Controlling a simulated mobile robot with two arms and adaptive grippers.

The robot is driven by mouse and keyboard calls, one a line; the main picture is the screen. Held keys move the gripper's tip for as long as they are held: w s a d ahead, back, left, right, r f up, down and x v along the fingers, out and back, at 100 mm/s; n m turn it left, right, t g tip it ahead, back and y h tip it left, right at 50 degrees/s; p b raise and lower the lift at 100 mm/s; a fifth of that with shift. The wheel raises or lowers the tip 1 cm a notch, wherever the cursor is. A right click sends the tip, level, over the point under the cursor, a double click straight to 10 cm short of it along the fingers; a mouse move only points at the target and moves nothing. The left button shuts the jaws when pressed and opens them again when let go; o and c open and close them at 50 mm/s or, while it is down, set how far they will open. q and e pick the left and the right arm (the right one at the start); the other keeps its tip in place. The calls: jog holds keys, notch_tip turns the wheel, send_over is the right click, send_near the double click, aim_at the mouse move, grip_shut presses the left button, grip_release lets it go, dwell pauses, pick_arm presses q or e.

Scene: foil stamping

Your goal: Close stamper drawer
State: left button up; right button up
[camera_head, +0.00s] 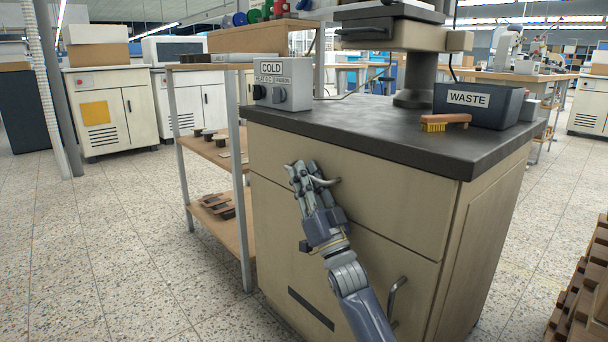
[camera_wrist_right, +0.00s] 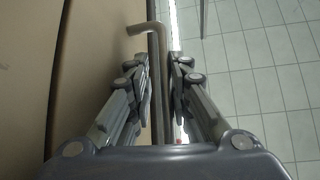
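The stamper drawer (camera_head: 390,195) is the wide beige upper front of the cabinet, under the dark worktop. It looks about flush with the cabinet; I cannot tell whether a small gap is left. Its grey bar handle (camera_head: 327,182) is partly hidden by my right gripper (camera_head: 303,176). In the right wrist view, the handle (camera_wrist_right: 158,60) runs between the two fingers of my right gripper (camera_wrist_right: 158,75). The fingers are close on both sides of the bar and look shut on it. My left gripper is not in view.
A lower door handle (camera_head: 397,298) sticks out below the drawer. On the worktop (camera_head: 370,128) are a COLD control box (camera_head: 283,82), a yellow-bristled brush (camera_head: 445,122) and a WASTE bin (camera_head: 476,104). A shelf rack (camera_head: 238,190) stands at left; stacked wood (camera_head: 588,290) at right.

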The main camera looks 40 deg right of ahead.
jog(key=d+v, duration=0.1)
jog(key=v, duration=1)
jog(key=shift+a, duration=0.45)
jog(key=shift+f, duration=0.15)
